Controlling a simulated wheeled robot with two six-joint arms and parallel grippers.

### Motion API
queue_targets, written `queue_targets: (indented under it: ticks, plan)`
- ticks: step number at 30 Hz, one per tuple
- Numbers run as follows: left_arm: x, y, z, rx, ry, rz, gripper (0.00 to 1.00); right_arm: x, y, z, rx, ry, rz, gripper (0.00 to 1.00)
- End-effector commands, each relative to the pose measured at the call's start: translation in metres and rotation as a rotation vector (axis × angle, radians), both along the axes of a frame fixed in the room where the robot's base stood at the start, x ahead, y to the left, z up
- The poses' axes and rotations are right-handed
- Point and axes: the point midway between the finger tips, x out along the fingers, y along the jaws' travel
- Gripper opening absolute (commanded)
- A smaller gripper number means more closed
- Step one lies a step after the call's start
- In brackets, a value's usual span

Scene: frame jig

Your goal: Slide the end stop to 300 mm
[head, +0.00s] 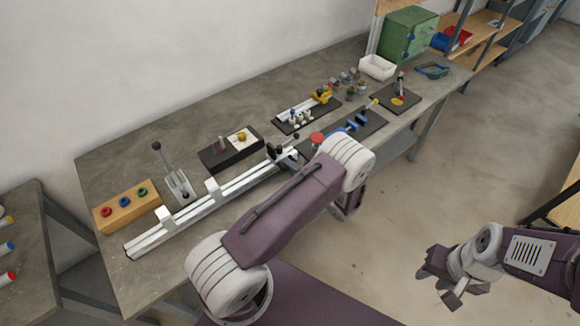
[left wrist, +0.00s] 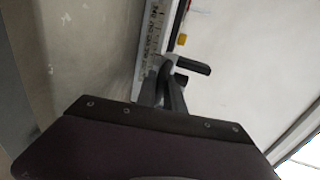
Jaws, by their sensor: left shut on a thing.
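A long silver rail (head: 235,192) lies along the front of the bench, with white blocks standing on it. The end stop (head: 288,156), a dark part with a black knob, is at the rail's right end, partly behind my left arm. In the left wrist view, my left gripper (left wrist: 165,88) is shut at the end stop's black handle (left wrist: 194,65), beside the rail's printed scale (left wrist: 150,35). The digits are too blurred to read. My left arm hides this grip in the head view. My right gripper (head: 446,280) is open and empty over the floor, away from the bench.
A wooden block with coloured rings (head: 128,207) and a lever clamp (head: 175,178) stand behind the rail's left part. A black fixture (head: 230,150) is behind its middle. More fixtures, a white bin (head: 377,67) and a green cabinet (head: 408,36) stand farther right.

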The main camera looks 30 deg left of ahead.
Motion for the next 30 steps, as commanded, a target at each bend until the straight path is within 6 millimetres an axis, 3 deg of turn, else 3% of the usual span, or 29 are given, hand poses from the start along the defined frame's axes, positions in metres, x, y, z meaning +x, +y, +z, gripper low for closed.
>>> queue_targets:
  ticks: [7,12,18,19,21,30]
  plan:
    - [0.000,0.000,-0.001,0.000,0.000,0.000,0.00,0.000,0.000,-0.001,0.000,0.000,0.000,0.34]
    - [0.005,-0.002,-0.003,-0.001,-0.002,0.000,0.00,0.000,0.000,-0.016,0.000,0.000,0.000,0.34]
    - [0.005,-0.002,0.000,0.000,0.000,0.000,0.00,0.000,0.000,-0.012,0.000,0.000,0.000,0.34]
    - [0.005,-0.002,0.000,-0.001,0.000,0.000,0.15,0.000,0.000,-0.012,0.000,0.000,0.000,0.34]
    - [0.005,-0.002,0.000,0.000,0.000,-0.001,0.34,0.000,0.000,-0.012,0.000,0.000,0.000,0.34]
    - [0.004,-0.003,0.000,0.000,0.000,-0.001,0.34,0.000,0.000,-0.012,0.000,0.000,0.000,0.34]
